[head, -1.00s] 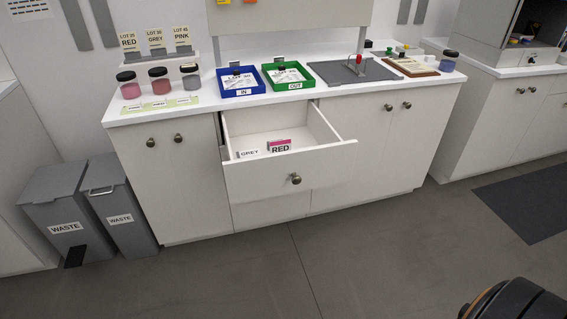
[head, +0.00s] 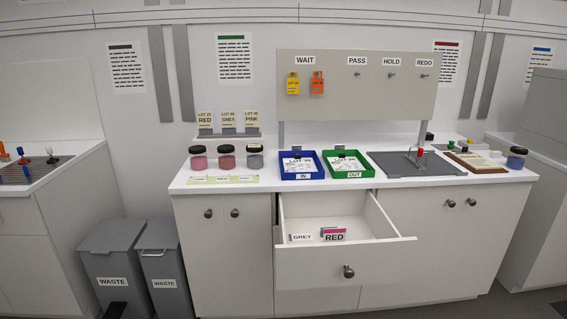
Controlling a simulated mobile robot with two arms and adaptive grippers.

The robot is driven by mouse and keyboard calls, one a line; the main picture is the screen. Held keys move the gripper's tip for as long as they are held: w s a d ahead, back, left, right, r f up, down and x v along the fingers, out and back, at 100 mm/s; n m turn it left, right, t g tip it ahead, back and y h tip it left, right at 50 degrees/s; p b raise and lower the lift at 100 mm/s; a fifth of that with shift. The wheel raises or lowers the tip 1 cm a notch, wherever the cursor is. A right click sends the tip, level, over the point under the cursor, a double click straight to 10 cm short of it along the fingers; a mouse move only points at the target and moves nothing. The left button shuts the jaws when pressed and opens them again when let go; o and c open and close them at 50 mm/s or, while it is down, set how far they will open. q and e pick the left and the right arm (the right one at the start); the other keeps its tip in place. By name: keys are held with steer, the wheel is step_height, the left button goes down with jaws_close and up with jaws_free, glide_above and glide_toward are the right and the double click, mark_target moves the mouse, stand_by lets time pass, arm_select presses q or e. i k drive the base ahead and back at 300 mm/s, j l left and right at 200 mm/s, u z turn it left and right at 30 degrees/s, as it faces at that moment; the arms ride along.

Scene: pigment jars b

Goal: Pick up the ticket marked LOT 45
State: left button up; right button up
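On the rack above the counter's left end stand three cream cards. The right one (head: 252,118) reads PINK under a small line that looks like LOT 45. The middle card (head: 229,119) reads GREY and the left card (head: 205,119) reads RED; their lot numbers are hard to read. On the board, a yellow tag (head: 293,85) and an orange tag (head: 317,84) hang under WAIT. Their small print starts with LOT, but the numbers are too small to be sure of. Neither of my grippers is in view.
Three jars (head: 227,157) stand below the rack. A blue IN tray (head: 302,175) and a green OUT tray (head: 347,174) hold papers. An open drawer (head: 345,260) juts out, with GREY and RED labelled items inside. Waste bins (head: 113,262) stand left.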

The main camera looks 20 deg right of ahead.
mark_target(252, 117)
steer(key=i+j, duration=0.15)
steer(key=i, duration=0.65)
steer(key=i+j+u, duration=0.1)
steer(key=i, duration=0.75)
